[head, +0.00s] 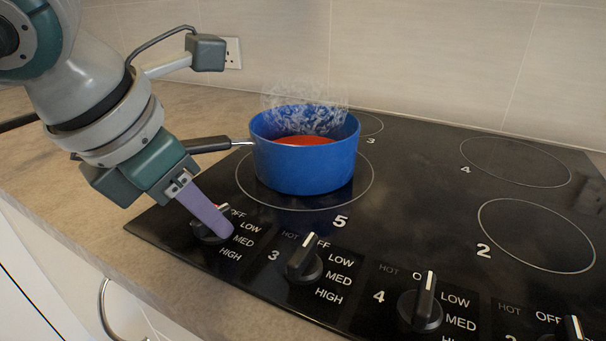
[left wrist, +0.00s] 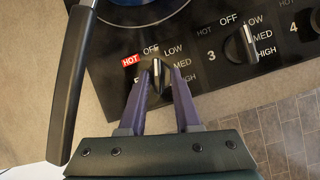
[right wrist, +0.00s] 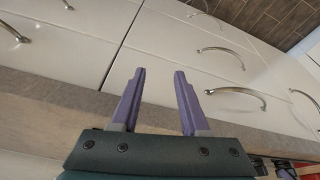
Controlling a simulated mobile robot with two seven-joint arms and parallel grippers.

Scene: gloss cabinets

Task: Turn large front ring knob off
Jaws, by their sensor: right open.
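The black knob of ring 5 (left wrist: 157,74) is at the front left of the hob, its raised bar pointing close to OFF in the left wrist view. A red HOT label (left wrist: 130,60) is lit beside it. My left gripper (left wrist: 160,80) has one purple finger on each side of this knob; whether they press on it is unclear. In the head view, a left finger (head: 206,212) partly covers the knob (head: 208,232). A blue pot (head: 302,160) with red contents steams on ring 5. My right gripper (right wrist: 160,78) is open and empty, above the counter edge and cabinet fronts.
The pot's dark handle (head: 207,145) sticks out left, close behind my left gripper. Knob 3 (head: 304,262) and knob 4 (head: 421,308) stand to the right along the hob's front. Ring 2 (head: 536,240) is bare. Drawer handles (right wrist: 235,94) line the cabinets below.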

